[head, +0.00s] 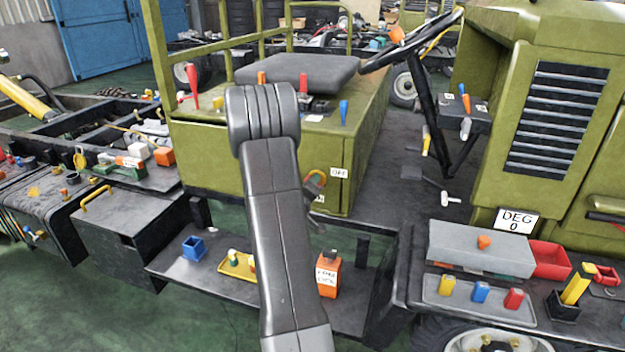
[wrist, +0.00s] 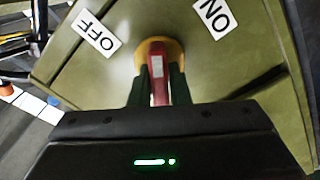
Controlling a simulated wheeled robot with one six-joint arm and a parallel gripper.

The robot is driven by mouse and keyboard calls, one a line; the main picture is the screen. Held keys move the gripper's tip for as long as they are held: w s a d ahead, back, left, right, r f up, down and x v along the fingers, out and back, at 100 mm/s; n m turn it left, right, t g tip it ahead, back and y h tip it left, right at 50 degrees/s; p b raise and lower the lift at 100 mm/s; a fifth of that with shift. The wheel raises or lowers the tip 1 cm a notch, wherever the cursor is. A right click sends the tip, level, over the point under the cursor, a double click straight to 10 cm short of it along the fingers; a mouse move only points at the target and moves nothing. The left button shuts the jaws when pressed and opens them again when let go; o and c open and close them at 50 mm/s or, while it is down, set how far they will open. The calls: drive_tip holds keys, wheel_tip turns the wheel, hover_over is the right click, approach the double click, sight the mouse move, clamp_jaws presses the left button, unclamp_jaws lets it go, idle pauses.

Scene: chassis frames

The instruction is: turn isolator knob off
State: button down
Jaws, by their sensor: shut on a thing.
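The isolator knob (wrist: 157,62) is a red bar with a pale mark on a round yellow base (wrist: 147,47), mounted on an olive panel. In the wrist view the bar runs up and down the picture, between the OFF label (wrist: 97,31) at left and the ON label (wrist: 214,18) at right. My gripper (wrist: 158,84) is shut on the bar, one dark finger on each side. In the head view the knob (head: 316,181) shows small on the seat box, beside the OFF label (head: 339,172); my arm hides part of the area.
A low shelf below holds a blue bin (head: 194,248), a yellow tray (head: 238,266) and an orange box (head: 328,277). A steering wheel (head: 411,41) and a grey seat (head: 298,71) stand above and behind. Red and blue levers rise from the box top.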

drive_tip(key=n+p, duration=0.1)
drive_tip(key=n, duration=0.2)
drive_tip(key=shift+n, duration=0.3)
drive_tip(key=shift+f+n+p, duration=0.25)
drive_tip(key=shift+n+p, duration=0.6)
drive_tip(key=shift+n, duration=0.95)
drive_tip(key=c, duration=1.4)
unclamp_jaws()
drive_tip(key=b+v, duration=0.1)
drive_tip(key=v, duration=1.3)
drive_tip(key=shift+b, duration=0.3)
